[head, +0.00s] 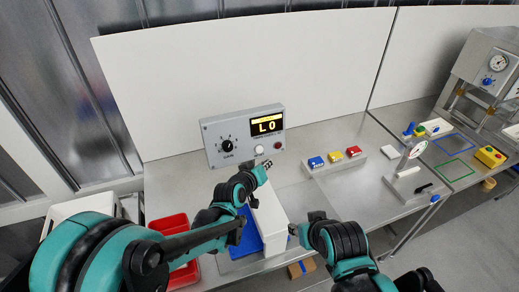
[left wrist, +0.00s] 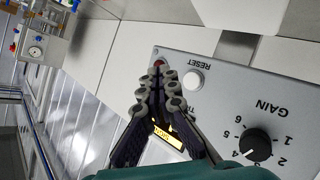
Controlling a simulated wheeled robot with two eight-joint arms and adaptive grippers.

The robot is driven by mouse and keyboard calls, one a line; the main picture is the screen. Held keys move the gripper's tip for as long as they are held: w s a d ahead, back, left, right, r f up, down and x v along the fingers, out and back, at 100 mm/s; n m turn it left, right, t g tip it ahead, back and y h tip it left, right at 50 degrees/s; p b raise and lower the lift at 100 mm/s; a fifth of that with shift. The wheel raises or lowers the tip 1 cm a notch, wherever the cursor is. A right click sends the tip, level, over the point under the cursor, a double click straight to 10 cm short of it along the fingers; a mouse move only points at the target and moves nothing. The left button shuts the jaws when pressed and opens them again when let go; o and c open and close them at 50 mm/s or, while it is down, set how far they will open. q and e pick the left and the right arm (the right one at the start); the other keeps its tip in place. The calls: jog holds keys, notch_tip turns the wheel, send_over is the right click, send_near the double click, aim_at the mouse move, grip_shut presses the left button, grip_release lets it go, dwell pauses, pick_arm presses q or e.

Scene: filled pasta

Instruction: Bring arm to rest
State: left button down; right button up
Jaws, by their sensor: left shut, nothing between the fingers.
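My left gripper (head: 267,164) is shut and empty, just in front of the lower edge of a grey control panel (head: 217,130). In the left wrist view its fingertips (left wrist: 166,75) meet beside a red button or lamp (left wrist: 158,63) and the white RESET button (left wrist: 193,80); I cannot tell whether they touch the panel. The panel has a black GAIN knob (head: 227,145) and a lit display (head: 267,125) reading "LO". My right gripper (head: 293,229) is low in the middle of the head view, small and partly hidden by its own wrist.
A white box (head: 270,218) stands on a blue tray (head: 237,254) below my left gripper. A red bin (head: 171,223) is at the left. A strip with blue, yellow and red blocks (head: 335,160) and a dial gauge stand (head: 408,172) are to the right. A white wall (head: 250,65) closes the back.

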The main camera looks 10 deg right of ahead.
pick_arm(q)
jog(key=s+a+f+g+y+b, duration=0.1)
jog(key=s+a+f+b, duration=0.3)
jog(key=s+a, duration=0.4)
jog(key=s+a+f+g+y+b, duration=0.1)
jog(key=s+a+f+y+b, duration=0.3)
jog(key=s+a, duration=0.4)
jog(key=s+a+f+g+y+b, duration=0.1)
jog(key=s+a+f+b, duration=0.3)
jog(key=s+a, duration=0.5)
jog(key=a+y+b, duration=0.1)
jog(key=a+b, duration=0.1)
jog(key=a, duration=0.3)
jog(key=shift+g+y, duration=0.3)
jog(key=shift+g, duration=0.1)
